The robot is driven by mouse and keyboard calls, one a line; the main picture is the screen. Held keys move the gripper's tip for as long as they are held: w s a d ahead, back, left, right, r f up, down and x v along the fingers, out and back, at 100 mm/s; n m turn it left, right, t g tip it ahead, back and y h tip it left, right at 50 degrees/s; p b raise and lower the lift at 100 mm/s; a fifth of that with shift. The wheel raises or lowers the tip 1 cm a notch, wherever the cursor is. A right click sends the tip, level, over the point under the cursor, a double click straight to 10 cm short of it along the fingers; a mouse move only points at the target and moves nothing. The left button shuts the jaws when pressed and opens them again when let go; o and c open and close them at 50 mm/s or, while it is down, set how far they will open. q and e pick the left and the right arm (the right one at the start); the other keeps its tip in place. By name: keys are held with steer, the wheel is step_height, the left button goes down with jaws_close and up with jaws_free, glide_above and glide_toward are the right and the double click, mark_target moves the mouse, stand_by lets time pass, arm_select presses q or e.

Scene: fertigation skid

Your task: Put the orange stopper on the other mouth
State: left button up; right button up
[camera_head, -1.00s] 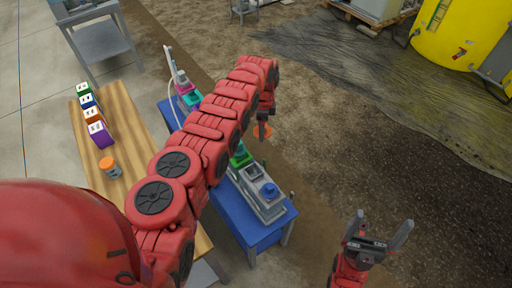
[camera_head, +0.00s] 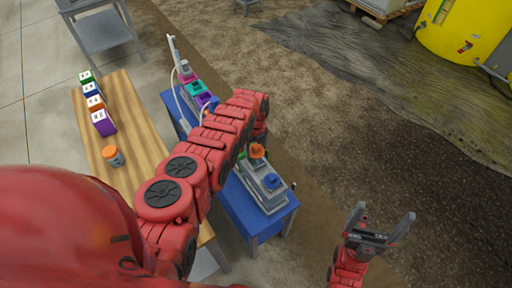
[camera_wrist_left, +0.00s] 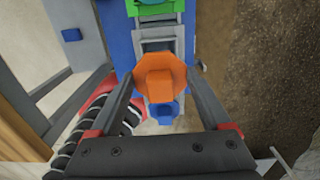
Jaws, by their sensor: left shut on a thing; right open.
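The orange stopper (camera_head: 257,152) is between the fingers of my left gripper, which is shut on it. In the left wrist view the orange stopper (camera_wrist_left: 160,78) shows between the two fingertips, over the grey block. In the head view it is at the far part of the grey block (camera_head: 266,199); I cannot tell whether it touches a mouth there. A blue stopper (camera_head: 271,181) sits on the same block, nearer the front; it also shows in the left wrist view (camera_wrist_left: 165,112). The mouth under the orange stopper is hidden. My right gripper (camera_head: 387,217) is open and empty, off to the right.
The blue table (camera_head: 237,203) carries the grey block and teal and magenta parts further back. A wooden bench (camera_head: 133,118) at left holds several coloured boxes and an orange-lidded jar (camera_head: 113,156). My left arm hides part of the blue table. Bare ground is free at right.

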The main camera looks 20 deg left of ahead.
arm_select(q)
step_height(320, 180, down, 6)
steer(key=b, duration=0.5)
steer(key=shift+f+b, duration=0.25)
steer(key=shift+b, duration=0.05)
steer(key=o, duration=1.2)
steer(key=shift+c, duration=0.2)
steer(key=shift+r, duration=0.15)
